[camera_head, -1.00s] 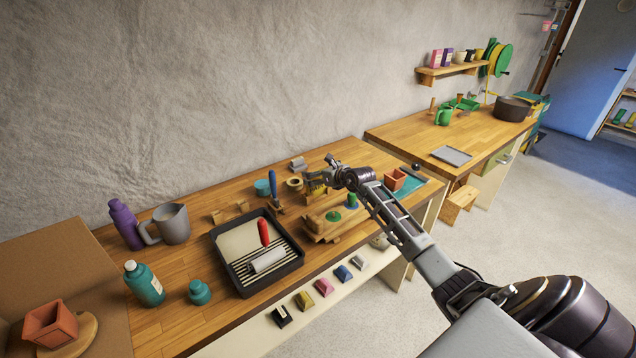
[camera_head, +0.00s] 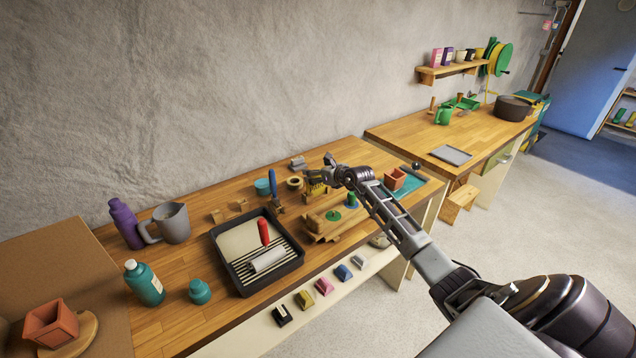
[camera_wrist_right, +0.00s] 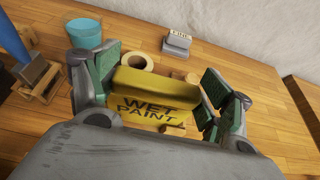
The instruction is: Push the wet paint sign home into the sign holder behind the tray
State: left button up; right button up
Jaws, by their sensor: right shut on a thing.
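The yellow wet paint sign (camera_wrist_right: 150,95) is between the green pads of my right gripper (camera_wrist_right: 155,88) in the right wrist view, with its black lettering facing the camera. In the head view my right gripper (camera_head: 318,180) is shut on the sign (camera_head: 315,189), above the bench to the right of the tray. My left gripper is not in view.
A blue-handled brush (camera_head: 273,184) stands upright between tray and gripper. A teal tub (camera_head: 262,187) and a tape roll (camera_head: 294,183) are close by; a grey block (camera_wrist_right: 177,44) stands behind. A grey jug (camera_head: 172,224) is left of the holder.

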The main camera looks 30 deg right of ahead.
jog(key=shift+r+b, duration=0.7)
jog(key=shift+r, duration=4.3)
jog(key=shift+a+r, duration=0.1)
